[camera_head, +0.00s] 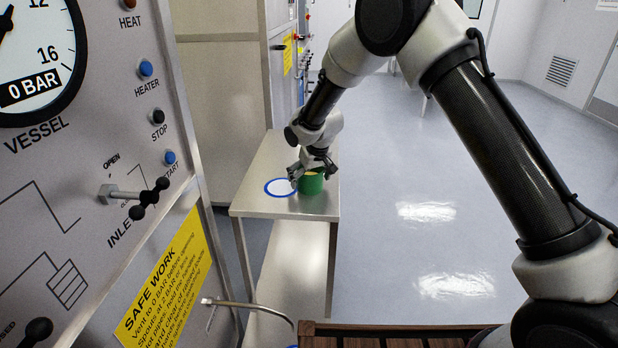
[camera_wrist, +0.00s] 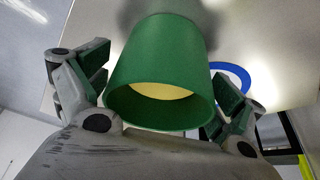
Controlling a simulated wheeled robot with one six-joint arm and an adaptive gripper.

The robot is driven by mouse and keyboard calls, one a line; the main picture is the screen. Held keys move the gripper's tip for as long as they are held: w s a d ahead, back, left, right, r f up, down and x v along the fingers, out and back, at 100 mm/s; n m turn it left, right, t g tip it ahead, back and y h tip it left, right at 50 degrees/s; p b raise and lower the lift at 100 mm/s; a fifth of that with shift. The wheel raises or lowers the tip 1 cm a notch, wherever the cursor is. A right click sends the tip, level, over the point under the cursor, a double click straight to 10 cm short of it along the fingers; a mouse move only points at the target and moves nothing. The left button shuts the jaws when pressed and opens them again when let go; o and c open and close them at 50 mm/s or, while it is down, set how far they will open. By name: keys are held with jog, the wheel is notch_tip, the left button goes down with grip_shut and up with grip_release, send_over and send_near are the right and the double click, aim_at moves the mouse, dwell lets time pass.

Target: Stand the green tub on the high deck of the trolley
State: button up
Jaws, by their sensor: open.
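The green tub (camera_head: 311,184) stands upright on the high deck (camera_head: 268,207) of the steel trolley, close to its right edge. It holds something pale yellow. A white disc with a blue ring (camera_head: 280,188) marks the deck just left of the tub. My gripper (camera_head: 312,166) is at the tub's top, fingers pointing down. In the wrist view the tub (camera_wrist: 158,60) lies between the two spread fingers, its open rim towards the camera. The fingers are open; whether either touches the wall I cannot tell. Part of the tub's rim is hidden by my gripper in the head view.
The trolley has a lower shelf (camera_head: 290,270). A vessel panel (camera_head: 90,150) with gauge, buttons and a valve handle fills the left. A curved metal spout (camera_head: 250,305) juts out below it. A brown slatted surface (camera_head: 385,338) is at the bottom. Floor to the right is clear.

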jog(key=v, duration=1.2)
jog(key=s+d+r+m, duration=0.1)
jog(key=s+d+r, duration=0.1)
jog(key=d+r, duration=0.45)
jog(key=s+d+r+m, duration=0.1)
jog(key=s+d+r, duration=0.2)
jog(key=d+r, duration=0.35)
jog(key=s+d+r+m+h, duration=0.1)
jog(key=s+d+r, duration=0.3)
jog(key=s+d, duration=0.7)
jog(key=s+d+m, duration=0.1)
jog(key=s+d, duration=0.6)
jog(key=s, duration=0.3)
jog(key=s+d+m+h, duration=0.1)
jog(key=s+d, duration=0.6)
jog(key=s, duration=0.4)
jog(key=shift+s+m, duration=0.15)
jog(key=shift+m, duration=0.15)
jog(key=shift+d, duration=0.15)
